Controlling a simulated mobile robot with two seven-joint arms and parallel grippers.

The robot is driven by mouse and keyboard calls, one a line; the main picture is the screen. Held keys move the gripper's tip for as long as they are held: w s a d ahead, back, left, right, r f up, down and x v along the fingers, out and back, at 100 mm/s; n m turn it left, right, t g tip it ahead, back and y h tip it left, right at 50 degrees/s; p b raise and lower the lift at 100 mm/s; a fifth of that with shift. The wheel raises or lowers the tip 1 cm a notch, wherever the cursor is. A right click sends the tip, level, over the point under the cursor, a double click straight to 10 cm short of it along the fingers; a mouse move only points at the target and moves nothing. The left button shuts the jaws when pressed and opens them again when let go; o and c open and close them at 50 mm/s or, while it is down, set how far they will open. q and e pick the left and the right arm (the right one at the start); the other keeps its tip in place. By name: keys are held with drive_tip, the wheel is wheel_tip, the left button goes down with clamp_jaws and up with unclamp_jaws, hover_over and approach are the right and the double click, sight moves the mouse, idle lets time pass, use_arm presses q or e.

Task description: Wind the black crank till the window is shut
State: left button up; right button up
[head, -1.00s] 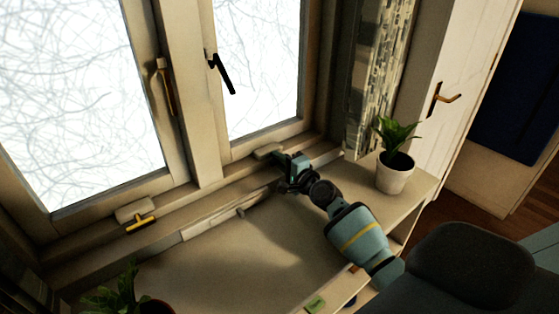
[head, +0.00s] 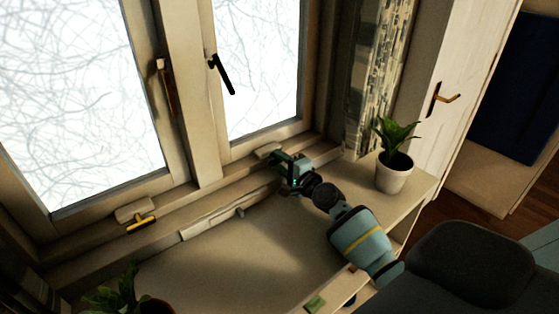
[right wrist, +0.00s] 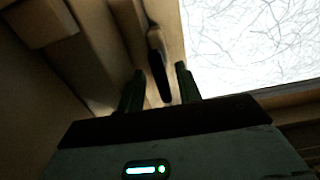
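The right window sash (head: 258,70) has a black lever handle (head: 222,75) hanging tilted on its left frame. A pale crank housing (head: 268,150) sits on the sill below this sash. My right gripper (head: 280,160) is at the sill beside that housing and hides most of what is there. In the right wrist view, a slim black handle (right wrist: 160,75), which looks like the crank, lies between the two dark fingers of my right gripper (right wrist: 158,86). Gaps show on both sides of it, so the fingers are open. Whether the sash is fully shut is unclear. My left gripper is not in view.
A yellow crank (head: 141,223) lies by the left window's housing. A white-potted plant (head: 393,172) stands right of my right arm, and another plant (head: 118,292) is at lower left. The counter (head: 255,255) between them is mostly clear.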

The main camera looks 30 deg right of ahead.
drive_tip(key=s, duration=0.6)
drive_tip(key=shift+s+d+r+p, duration=0.1)
drive_tip(key=shift+s+d+p, duration=0.2)
drive_tip(key=shift+s+p, duration=0.1)
